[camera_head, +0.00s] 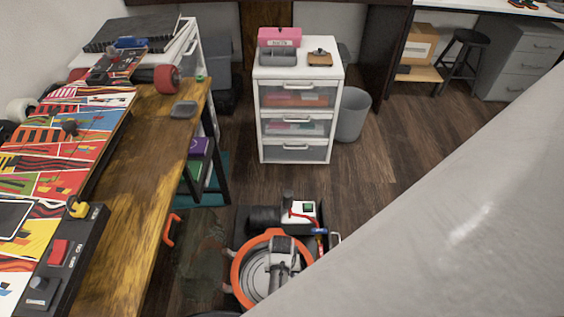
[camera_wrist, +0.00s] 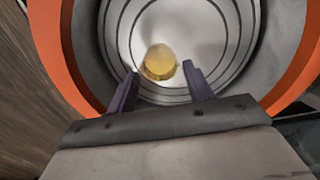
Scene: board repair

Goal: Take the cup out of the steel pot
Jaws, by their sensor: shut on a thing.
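The steel pot (camera_head: 237,272) has a wide orange rim and stands low on the floor side, right of the workbench. It also fills most of the wrist view, with its orange rim (camera_wrist: 58,62) on both sides and ringed steel inside. The cup (camera_wrist: 160,61) is small and amber-yellow, inside the pot near the middle of its floor. My gripper (camera_wrist: 161,72) reaches into the pot with one dark finger on each side of the cup, shut on it. In the head view my gripper (camera_head: 280,268) hides the cup.
Equipment with a green switch (camera_head: 308,207) stands just behind the pot. A wooden workbench (camera_head: 160,190) with a colourful board is at the left. A white drawer cabinet (camera_head: 297,110) and a grey bin (camera_head: 353,115) stand behind. Wooden floor between them is clear.

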